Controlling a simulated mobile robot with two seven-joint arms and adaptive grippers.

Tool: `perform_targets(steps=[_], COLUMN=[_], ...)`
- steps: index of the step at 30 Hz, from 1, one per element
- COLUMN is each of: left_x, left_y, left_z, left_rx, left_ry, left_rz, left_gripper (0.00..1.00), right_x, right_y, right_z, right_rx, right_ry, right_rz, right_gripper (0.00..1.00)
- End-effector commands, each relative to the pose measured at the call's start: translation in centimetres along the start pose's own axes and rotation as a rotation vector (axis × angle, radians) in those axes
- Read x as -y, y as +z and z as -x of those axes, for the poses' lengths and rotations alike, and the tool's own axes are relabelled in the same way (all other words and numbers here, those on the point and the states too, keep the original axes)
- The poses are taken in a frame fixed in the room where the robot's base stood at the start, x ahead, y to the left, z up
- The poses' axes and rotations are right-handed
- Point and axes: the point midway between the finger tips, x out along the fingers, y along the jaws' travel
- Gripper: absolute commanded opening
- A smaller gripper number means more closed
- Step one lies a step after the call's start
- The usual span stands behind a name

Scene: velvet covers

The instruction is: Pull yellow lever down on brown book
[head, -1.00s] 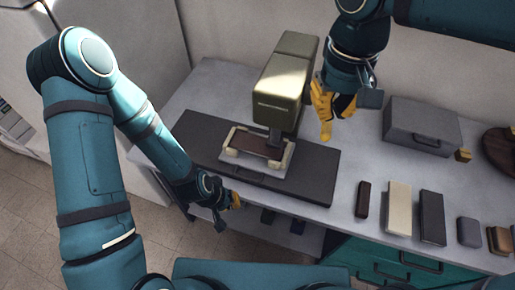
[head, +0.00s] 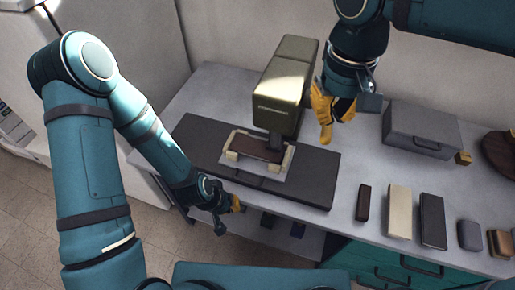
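The brown book (head: 258,147) lies flat under the head of the olive press (head: 285,85), between cream corner pieces on a pale sheet. My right gripper (head: 331,122) is at the right side of the press head, with yellow-orange parts pointing down. I cannot tell the yellow lever apart from the gripper's fingers there, nor whether they touch or grip it. My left gripper (head: 238,205) is low at the front edge of the table, in front of the dark base board (head: 312,177) and apart from the book. Its finger opening is too small to read.
A grey box (head: 420,130) stands at the back right of the grey table (head: 352,160). Several book-like blocks, including a cream one (head: 399,210) and a dark one (head: 432,218), lie along the right front. Teal drawers (head: 385,268) are below.

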Motion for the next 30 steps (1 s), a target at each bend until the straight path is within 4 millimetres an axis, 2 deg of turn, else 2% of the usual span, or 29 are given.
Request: perform_targets(steps=[14,30], left_x=[0.0,0.4], left_y=[0.0,0.1], left_z=[-0.1,-1.1], left_rx=[0.000,0.000], left_ry=[0.000,0.000], left_rz=[0.000,0.000], left_gripper=[0.00,0.00], right_x=[0.0,0.0], right_y=[0.0,0.0], right_z=[-0.1,-1.6], right_rx=[0.000,0.000], right_ry=[0.000,0.000], right_rz=[0.000,0.000], right_gripper=[0.00,0.00])
